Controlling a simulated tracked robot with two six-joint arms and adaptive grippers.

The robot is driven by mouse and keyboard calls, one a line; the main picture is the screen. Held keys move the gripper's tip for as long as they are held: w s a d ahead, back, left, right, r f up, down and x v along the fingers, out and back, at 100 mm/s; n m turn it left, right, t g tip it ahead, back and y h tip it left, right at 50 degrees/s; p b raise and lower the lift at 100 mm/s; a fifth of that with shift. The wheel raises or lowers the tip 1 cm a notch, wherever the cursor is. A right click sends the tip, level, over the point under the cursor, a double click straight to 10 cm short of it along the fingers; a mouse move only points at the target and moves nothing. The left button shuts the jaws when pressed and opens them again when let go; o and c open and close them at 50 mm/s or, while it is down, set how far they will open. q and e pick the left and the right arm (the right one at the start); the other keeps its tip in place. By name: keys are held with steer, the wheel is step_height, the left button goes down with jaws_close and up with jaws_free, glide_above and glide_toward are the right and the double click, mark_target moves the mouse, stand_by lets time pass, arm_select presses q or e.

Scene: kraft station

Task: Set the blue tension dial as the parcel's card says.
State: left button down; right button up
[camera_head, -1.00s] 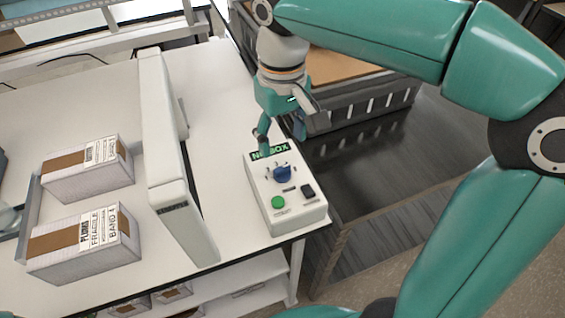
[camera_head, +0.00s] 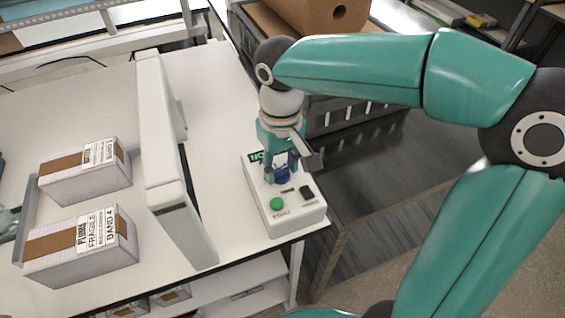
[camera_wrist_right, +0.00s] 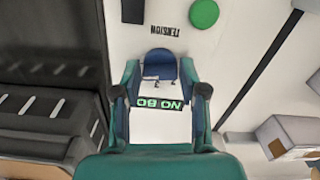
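The blue tension dial (camera_head: 282,176) is on the white control box (camera_head: 285,215), partly hidden by my right gripper (camera_head: 281,172). In the right wrist view the dial (camera_wrist_right: 160,63) lies between the two spread fingertips of the right gripper (camera_wrist_right: 160,78); I cannot tell whether they touch it. The front parcel (camera_head: 80,262) carries a card (camera_head: 98,229) reading "FRAGILE" and "BAND 4". The back parcel (camera_head: 85,182) has a card (camera_head: 99,153) too small to read surely. A grey-teal part, seemingly my left gripper (camera_head: 10,222), shows at the left edge, its fingers unclear.
A tall white frame (camera_head: 165,140) stands between parcels and box. A dark crate (camera_head: 365,118) with a brown roll (camera_head: 320,15) stands behind.

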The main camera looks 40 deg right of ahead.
steer(key=c, duration=0.5)
steer(key=shift+d, duration=0.2)
steer(key=shift+c, duration=0.6)
steer(key=shift+a, duration=0.15)
